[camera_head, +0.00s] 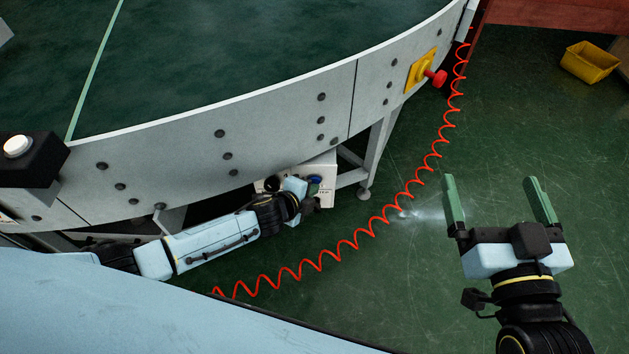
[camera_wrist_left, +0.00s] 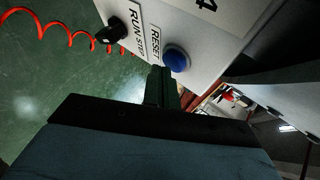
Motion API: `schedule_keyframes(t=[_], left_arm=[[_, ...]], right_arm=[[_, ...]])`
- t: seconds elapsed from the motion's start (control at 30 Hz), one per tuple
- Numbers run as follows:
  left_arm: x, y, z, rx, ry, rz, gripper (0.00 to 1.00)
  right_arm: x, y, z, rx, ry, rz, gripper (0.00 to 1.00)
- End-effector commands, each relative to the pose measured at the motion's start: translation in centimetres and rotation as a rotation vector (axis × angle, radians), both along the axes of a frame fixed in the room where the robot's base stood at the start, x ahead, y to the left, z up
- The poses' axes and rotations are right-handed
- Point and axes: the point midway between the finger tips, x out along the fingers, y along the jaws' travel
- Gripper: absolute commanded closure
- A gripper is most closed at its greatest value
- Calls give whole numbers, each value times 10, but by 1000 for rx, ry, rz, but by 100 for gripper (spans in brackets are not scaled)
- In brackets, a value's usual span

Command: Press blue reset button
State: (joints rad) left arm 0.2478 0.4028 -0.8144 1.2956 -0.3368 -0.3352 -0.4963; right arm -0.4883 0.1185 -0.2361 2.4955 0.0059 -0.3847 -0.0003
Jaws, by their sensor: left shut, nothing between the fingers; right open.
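The blue reset button (camera_wrist_left: 177,59) sits on a pale control box (camera_wrist_left: 215,30) in the left wrist view, beside a "RESET" label. My right gripper (camera_head: 497,200) is open and empty over the floor.
The curved conveyor (camera_head: 260,120) overhangs the box. A red emergency button (camera_head: 435,77) on a yellow plate is on its side. A red coiled cable (camera_head: 372,228) runs across the floor near my left gripper. A yellow bin (camera_head: 590,63) stands at the far right. The floor around my right gripper is clear.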

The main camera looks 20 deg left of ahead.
Motion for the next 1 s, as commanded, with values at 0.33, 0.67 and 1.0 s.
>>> schedule_keyframes(t=[0.33, 0.67, 1.0], left_arm=[[4, 1, 1, -1, -1, -1, 100], [8, 2, 0, 1, 0, 1, 100], [8, 3, 0, 1, 0, 1, 100]], right_arm=[[0, 0, 0, 0, 0, 0, 0], [0, 0, 0, 0, 0, 0, 0], [0, 0, 1, 1, -2, -1, 0]])
